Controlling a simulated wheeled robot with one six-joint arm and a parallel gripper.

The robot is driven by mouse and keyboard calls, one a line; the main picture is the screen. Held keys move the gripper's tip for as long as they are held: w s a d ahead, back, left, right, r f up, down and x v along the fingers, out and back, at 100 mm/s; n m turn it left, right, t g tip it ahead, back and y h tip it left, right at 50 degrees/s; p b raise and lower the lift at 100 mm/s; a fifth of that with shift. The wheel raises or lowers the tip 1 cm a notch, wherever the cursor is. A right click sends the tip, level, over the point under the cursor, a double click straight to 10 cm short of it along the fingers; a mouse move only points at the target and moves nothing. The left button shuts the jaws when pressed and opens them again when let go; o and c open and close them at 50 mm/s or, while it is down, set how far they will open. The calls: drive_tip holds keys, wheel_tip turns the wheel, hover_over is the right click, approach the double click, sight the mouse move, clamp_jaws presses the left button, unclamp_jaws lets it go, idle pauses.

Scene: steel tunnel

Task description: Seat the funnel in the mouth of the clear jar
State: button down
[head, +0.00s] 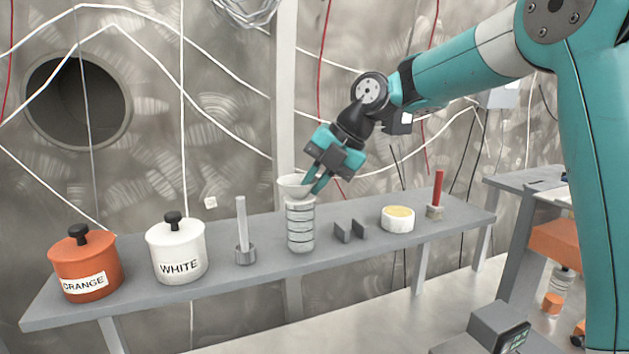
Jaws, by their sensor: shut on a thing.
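The white funnel (293,186) is at the mouth of the clear jar (300,228), with its wide end up. Its spout is hidden, and I cannot tell whether its cone rests on the rim or hovers just above it. The jar stands upright on the grey shelf and shows dark horizontal bands. My gripper (315,183) reaches down from the upper right and is shut on the funnel's right side.
On the shelf (338,262) stand an orange pot (85,268), a white pot (177,255), a rod in a grey holder (242,232), a dark bracket (349,231), a white bowl (398,220) and a red stick in a base (437,195). The wall is close behind.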

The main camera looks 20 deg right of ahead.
drive_tip(key=c, duration=1.1)
unclamp_jaws()
drive_tip(key=p+v, duration=0.3)
drive_tip(key=v, duration=1.4)
drive_tip(key=shift+d, duration=0.2)
drive_tip(key=shift+a, duration=0.1)
drive_tip(key=s+a+f+m+g+b, duration=0.1)
drive_tip(key=s+a+f+m+b, duration=0.1)
drive_tip(key=s+a+f+m, duration=0.4)
drive_tip(key=s+a+f+m+g+b, duration=0.1)
drive_tip(key=s+a+f+m, duration=0.3)
drive_tip(key=a+m, duration=0.3)
drive_tip(key=s+a+f+m+g+h+b, duration=0.1)
drive_tip(key=s+a+f+m+b, duration=0.1)
drive_tip(key=s+f+m, duration=0.8)
drive_tip(key=s+f, duration=0.4)
drive_tip(key=shift+s+f+h, duration=0.3)
drive_tip(key=shift+s, duration=0.05)
